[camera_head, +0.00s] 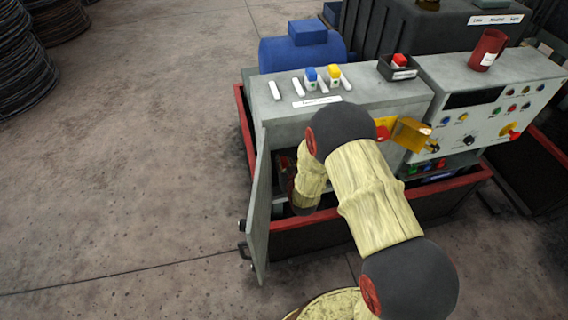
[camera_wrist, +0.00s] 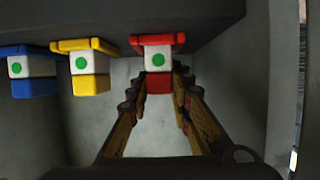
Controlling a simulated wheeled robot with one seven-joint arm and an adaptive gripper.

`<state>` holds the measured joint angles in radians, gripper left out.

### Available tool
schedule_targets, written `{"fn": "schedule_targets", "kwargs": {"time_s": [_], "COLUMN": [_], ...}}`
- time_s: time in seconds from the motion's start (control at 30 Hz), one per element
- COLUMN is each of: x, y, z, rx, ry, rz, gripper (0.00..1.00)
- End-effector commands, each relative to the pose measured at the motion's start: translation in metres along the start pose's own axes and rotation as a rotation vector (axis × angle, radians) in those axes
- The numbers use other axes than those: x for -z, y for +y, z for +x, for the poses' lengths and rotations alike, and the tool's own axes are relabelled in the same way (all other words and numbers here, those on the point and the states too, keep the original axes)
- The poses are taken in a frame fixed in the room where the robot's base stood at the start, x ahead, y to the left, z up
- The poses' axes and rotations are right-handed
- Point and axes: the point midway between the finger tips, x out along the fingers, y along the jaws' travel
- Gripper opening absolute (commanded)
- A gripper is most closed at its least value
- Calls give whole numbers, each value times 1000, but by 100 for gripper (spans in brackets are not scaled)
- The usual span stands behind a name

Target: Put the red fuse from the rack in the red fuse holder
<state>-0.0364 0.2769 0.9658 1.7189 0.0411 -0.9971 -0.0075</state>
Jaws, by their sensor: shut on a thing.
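The red fuse (camera_wrist: 158,60), a white body with a green dot and a red lower end, is at the right of a row in the wrist view. The red holder (camera_wrist: 152,39) is a red bar right at its upper end; I cannot tell how deeply the fuse sits in it. My gripper (camera_wrist: 158,77) is shut on the fuse's red lower end, one finger on each side. In the head view my arm reaches into the open cabinet and hides this. The rack (camera_head: 317,102) on the cabinet top holds a blue fuse (camera_head: 311,80) and a yellow fuse (camera_head: 334,77).
Left of the red fuse, a yellow fuse (camera_wrist: 88,64) and a blue fuse (camera_wrist: 33,68) sit in matching holders. The cabinet door (camera_head: 259,215) stands open. A black box (camera_head: 402,72) with a red item, a red cup (camera_head: 487,50) and the control panel (camera_head: 480,118) are to the right.

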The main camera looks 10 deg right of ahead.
Motion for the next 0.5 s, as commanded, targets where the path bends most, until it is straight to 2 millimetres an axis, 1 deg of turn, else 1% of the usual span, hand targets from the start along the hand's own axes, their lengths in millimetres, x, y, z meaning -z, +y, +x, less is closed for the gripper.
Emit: {"fn": "schedule_targets", "kwargs": {"time_s": [0.1,0.23,0.27,0.5], "x": [1,-3,-2,-1], "y": [0,0,0,0], "z": [0,1,1,1], "rx": [0,0,0,0], "ry": [1,1,0,1], "rz": [0,0,0,0], "gripper": [0,0,22,36]}}
